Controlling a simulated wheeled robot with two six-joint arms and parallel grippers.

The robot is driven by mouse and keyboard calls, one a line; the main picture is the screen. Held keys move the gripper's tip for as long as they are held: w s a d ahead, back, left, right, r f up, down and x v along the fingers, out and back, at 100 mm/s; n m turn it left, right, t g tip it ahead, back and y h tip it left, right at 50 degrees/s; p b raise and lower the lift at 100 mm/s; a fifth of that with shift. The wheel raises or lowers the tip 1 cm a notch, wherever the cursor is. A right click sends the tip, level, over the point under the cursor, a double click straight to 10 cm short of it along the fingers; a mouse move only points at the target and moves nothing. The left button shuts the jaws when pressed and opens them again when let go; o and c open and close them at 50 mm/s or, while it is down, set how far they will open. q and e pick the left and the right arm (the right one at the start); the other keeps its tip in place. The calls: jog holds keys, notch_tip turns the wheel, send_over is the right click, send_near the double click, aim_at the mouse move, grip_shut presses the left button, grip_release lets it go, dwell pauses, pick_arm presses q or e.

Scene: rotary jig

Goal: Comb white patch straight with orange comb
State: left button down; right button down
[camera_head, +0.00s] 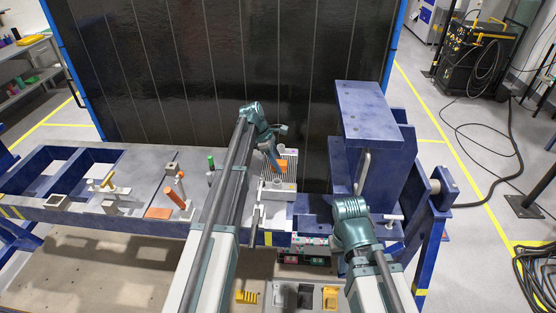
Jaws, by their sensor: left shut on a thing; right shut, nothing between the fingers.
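My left gripper (274,158) reaches over the grey bench top and points down, shut on the orange comb (281,165). The comb sits low over a pale, striped patch (289,154), which I take as the white patch. The gripper and comb cover part of it, and I cannot tell whether the teeth touch it. My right gripper (394,249) is shut and empty at the bench's front right, below the blue block. Its fingers are small and partly hidden by its wrist.
A tall blue block (365,110) with a grey handle stands to the right of the patch. A dark panel (220,65) rises behind. Small trays (306,296) lie below the front edge.

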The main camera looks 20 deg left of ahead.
aim_at(281, 177)
pick_arm(q)
jog(key=shift+s, duration=0.4)
jog(key=shift+s+f, duration=0.1)
jog(key=shift+s+d, duration=0.15)
jog(key=shift+s, duration=0.65)
jog(key=shift+s+d, duration=0.15)
jog(key=shift+s, duration=0.6)
jog(key=shift+w, duration=0.1)
notch_tip(281, 177, up, 6)
jog(key=p, duration=0.6)
notch_tip(281, 177, up, 3)
jog(key=p, duration=0.3)
